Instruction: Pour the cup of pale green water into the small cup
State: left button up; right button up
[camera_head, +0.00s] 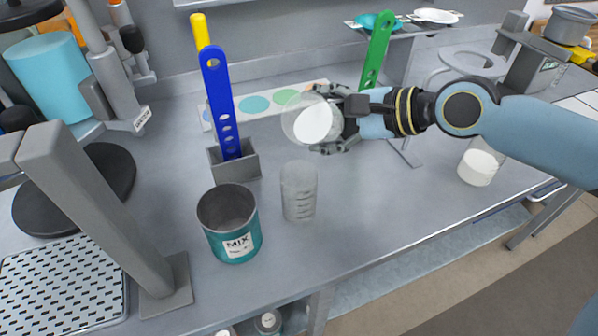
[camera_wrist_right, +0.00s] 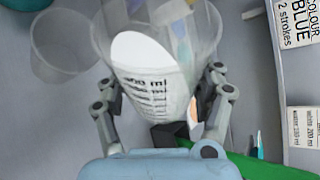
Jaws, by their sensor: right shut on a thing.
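My right gripper (camera_head: 338,118) is shut on a clear cup (camera_head: 292,121) with ml marks and holds it above the table. The cup is tipped, its mouth toward the left in the head view. The liquid in it (camera_head: 314,123) looks white rather than pale green. The held cup also shows between the fingers in the wrist view (camera_wrist_right: 155,65). A clear, empty-looking graduated cup (camera_head: 299,192) stands upright below and in front of it, apart from it; a clear cup also shows at upper left in the wrist view (camera_wrist_right: 66,47). My left gripper is not in view.
A teal MIX can (camera_head: 233,240) stands left of the empty cup. Behind it, a grey holder (camera_head: 235,166) carries a blue perforated paddle (camera_head: 218,95). A green paddle (camera_head: 377,50) stands behind my gripper. Another cup with white contents (camera_head: 478,167) stands at right.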

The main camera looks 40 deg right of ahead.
jog(key=shift+f+b, duration=0.3)
jog(key=shift+b, duration=0.2)
dwell(0.3)
jog(key=shift+f+n+t+h+b, duration=0.15)
jog(key=shift+n+t+h+b, duration=0.25)
jog(key=shift+n+h+b, duration=0.35)
dwell(1.8)
jog(key=shift+r+n+b, duration=0.35)
jog(key=shift+r+b, duration=0.15)
jog(key=shift+b, duration=0.1)
dwell(2.3)
